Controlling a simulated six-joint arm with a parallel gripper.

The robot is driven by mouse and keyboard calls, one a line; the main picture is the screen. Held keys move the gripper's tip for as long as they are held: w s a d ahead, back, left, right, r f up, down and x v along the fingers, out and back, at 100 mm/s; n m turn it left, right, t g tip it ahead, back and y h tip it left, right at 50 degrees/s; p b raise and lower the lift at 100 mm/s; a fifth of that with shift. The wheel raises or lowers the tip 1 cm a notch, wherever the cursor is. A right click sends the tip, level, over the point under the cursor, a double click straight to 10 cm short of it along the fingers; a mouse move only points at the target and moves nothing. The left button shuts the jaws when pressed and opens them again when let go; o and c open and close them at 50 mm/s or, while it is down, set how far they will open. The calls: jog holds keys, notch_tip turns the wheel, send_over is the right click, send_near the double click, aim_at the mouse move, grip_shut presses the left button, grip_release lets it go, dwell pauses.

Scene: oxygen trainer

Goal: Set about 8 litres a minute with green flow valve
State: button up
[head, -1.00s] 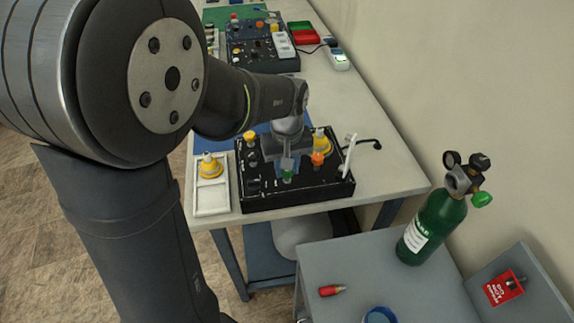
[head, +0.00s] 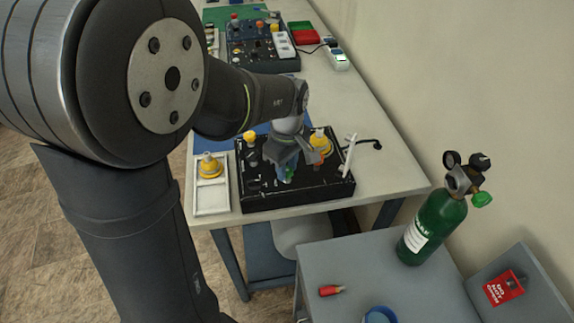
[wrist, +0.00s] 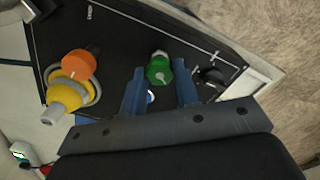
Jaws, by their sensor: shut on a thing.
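The green flow valve (wrist: 158,70) is a small round knob with a pale pointer line, on the black trainer panel (head: 318,190). My gripper (wrist: 160,82) has its two blue fingers on either side of the knob and is shut on it. In the head view my gripper (head: 286,173) points down at the front middle of the panel and hides most of the valve. A small blue and white round part (wrist: 150,97) shows between the fingers, partly hidden. I cannot read any flow value.
An orange knob (wrist: 78,64) and a yellow fitting (wrist: 66,96) stand beside my gripper. A black knob (wrist: 212,76) is on the other side. A white tray (head: 211,205) with a yellow part lies left of the panel. A green cylinder (head: 432,228) stands on the grey table.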

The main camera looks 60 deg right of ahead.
aim_at(287, 170)
dwell(0.4)
jog(key=o, duration=1)
notch_tip(287, 170, up, 18)
jog(key=shift+f, duration=0.25)
jog(key=shift+f, duration=0.1)
notch_tip(287, 170, down, 17)
jog(key=shift+f, duration=0.2)
dwell(0.4)
